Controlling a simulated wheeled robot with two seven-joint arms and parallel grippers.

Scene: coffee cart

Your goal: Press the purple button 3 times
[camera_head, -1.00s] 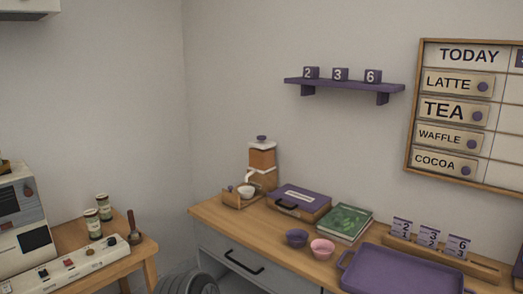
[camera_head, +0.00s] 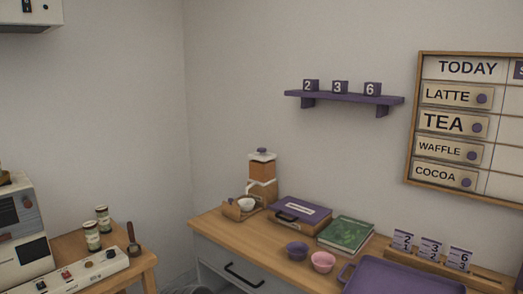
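A white button strip (camera_head: 82,277) lies on the wooden table at lower left, in front of the coffee machine (camera_head: 20,232). It carries a red button (camera_head: 66,274) and darker small buttons whose colours I cannot tell for sure. I cannot make out a clearly purple button on it. Purple round dots sit on the menu board's plates, such as the one beside LATTE (camera_head: 481,99); whether they are buttons I cannot tell. Neither of my grippers is in view.
Two jars (camera_head: 92,236) and a dark-handled tool (camera_head: 133,240) stand behind the strip. The right counter (camera_head: 214,226) holds a grinder (camera_head: 262,178), a purple box (camera_head: 300,209), a green book (camera_head: 346,233), two bowls (camera_head: 297,250) and a purple tray (camera_head: 400,280). A purple shelf (camera_head: 345,97) hangs above.

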